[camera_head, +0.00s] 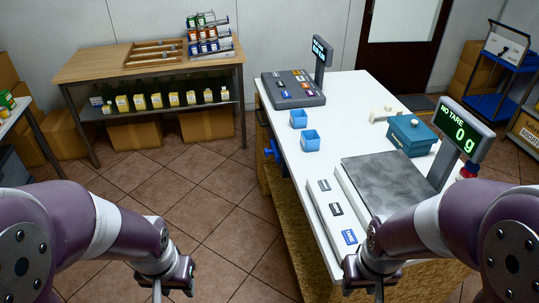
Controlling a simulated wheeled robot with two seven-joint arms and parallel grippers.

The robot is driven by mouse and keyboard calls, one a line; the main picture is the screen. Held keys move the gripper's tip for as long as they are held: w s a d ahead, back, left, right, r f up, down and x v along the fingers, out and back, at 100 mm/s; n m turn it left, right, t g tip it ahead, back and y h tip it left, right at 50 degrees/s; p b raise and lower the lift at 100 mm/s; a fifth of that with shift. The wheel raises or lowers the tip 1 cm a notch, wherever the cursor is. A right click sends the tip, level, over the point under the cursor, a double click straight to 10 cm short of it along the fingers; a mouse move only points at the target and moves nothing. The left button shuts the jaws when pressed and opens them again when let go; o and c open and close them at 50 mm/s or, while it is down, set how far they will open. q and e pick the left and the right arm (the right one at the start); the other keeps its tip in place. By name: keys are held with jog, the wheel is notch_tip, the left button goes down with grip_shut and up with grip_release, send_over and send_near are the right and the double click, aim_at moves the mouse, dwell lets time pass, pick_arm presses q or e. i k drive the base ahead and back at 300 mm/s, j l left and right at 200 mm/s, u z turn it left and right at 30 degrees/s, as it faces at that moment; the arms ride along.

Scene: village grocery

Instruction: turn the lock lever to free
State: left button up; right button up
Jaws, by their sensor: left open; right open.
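No part here is clearly marked as the lock lever. A blue handle-like part (271,151) sticks out from the left side of the white counter (340,130). A small cream lever-like piece (380,112) lies on the counter behind a blue box (410,135). I cannot tell which of them, if either, is the lock lever. My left gripper (174,288) is open over the floor, left of the counter and apart from it. My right gripper (378,291) is open at the counter's near edge, in front of the scale. Both fingertips are partly cut off by the lower picture edge.
The scale (385,183) has a display (461,130) reading "NO TARE 0g". A wooden shelf (110,62) with goods is at the back left. The tiled floor left of the counter is clear.

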aim_at(274, 150)
jog(key=j+z, duration=0.1)
jog(key=z, duration=0.15)
jog(key=j+z, duration=0.25)
jog(key=i+j+z, duration=0.15)
jog(key=j, duration=0.25)
jog(key=i+j+z, duration=0.2)
jog(key=j, duration=0.25)
jog(key=i+j+z, duration=0.15)
jog(key=j, duration=0.3)
jog(key=i+j+z, duration=0.15)
jog(key=j, duration=0.3)
jog(key=j+z, duration=0.2)
jog(key=j, duration=0.25)
jog(key=i+l, duration=0.2)
jog(key=i, duration=0.25)
